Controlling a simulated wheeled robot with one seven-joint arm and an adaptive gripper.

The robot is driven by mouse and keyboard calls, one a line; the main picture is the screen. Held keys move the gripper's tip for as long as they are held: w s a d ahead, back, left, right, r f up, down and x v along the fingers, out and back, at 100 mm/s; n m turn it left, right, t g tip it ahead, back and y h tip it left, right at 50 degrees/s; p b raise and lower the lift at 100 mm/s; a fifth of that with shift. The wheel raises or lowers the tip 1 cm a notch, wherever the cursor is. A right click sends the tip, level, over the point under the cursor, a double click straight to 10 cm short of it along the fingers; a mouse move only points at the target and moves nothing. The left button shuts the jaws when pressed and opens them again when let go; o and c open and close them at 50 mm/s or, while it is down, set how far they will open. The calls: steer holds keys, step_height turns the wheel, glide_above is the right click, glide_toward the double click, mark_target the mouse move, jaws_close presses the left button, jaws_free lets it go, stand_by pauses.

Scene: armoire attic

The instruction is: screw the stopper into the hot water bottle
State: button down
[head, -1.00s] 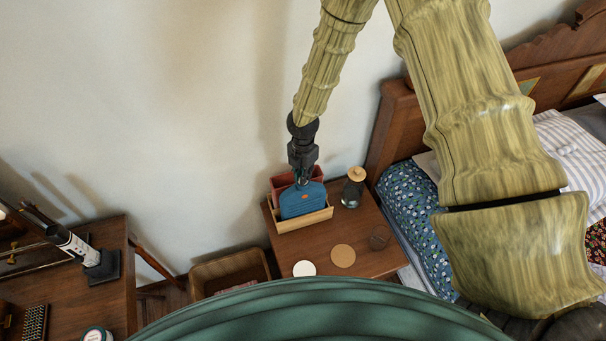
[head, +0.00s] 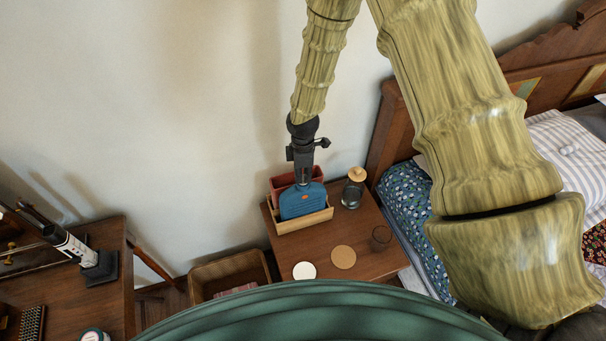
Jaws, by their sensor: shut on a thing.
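The blue hot water bottle (head: 302,203) stands upright in a light wooden holder (head: 306,224) on the bedside table. My gripper (head: 303,179) points down at the bottle's top and is shut there. The stopper and the bottle's neck are hidden by the gripper, so how the stopper sits cannot be seen.
A reddish box or book (head: 283,182) stands behind the bottle.

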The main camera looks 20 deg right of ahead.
steer(key=shift+m, duration=0.9)
steer(key=c, duration=2)
jaws_free()
steer(key=shift+m, duration=0.6)
steer(key=o, duration=0.8)
steer(key=shift+r, duration=0.1)
steer(key=shift+r+p, duration=2.6)
steer(key=shift+r, duration=1.8)
